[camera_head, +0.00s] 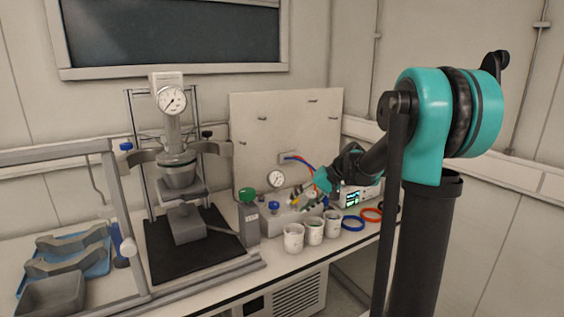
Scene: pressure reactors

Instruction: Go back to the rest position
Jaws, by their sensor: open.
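My gripper (312,200) is at the end of my teal and black arm, over the right part of the bench. Its fingers look small and dark and point left and down. They are apart, with nothing visible between them. The gripper is above and behind the white cups, in front of the panel with the gauge and valves. I cannot tell whether it touches anything there. My arm's forearm partly hides the instrument box behind it.
Several white cups (293,237) stand near the bench's front edge. A pressure reactor (179,172) with a gauge stands left on a black mat (160,262). A display box (358,196) and blue and orange rings (353,223) are at right. A blue tray (98,262) holds clamp parts.

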